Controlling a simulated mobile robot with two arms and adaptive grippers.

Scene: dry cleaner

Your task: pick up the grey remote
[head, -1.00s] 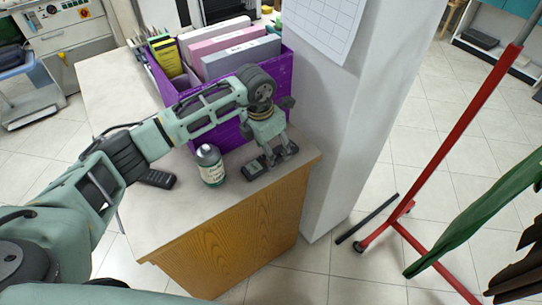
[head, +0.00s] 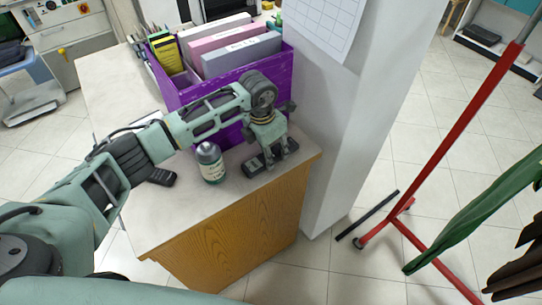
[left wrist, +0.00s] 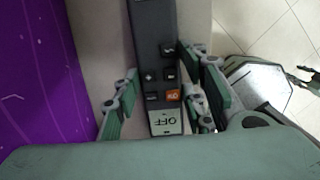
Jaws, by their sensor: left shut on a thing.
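The grey remote (left wrist: 155,50) lies lengthwise between my left gripper's fingers in the left wrist view. It has dark buttons, one orange button and a pale end marked OFF. In the head view one end of the remote (head: 254,166) shows beside the fingers, near the counter's front right corner. My left gripper (head: 270,158) points down and is shut on the remote. It also shows in the left wrist view (left wrist: 160,97). I cannot tell whether the remote is clear of the counter.
A labelled bottle (head: 210,162) stands left of the gripper on the counter (head: 150,222). A second dark handset (head: 160,177) lies farther left. A purple file box (head: 285,80) stands close behind, and a white pillar (head: 345,130) is to the right.

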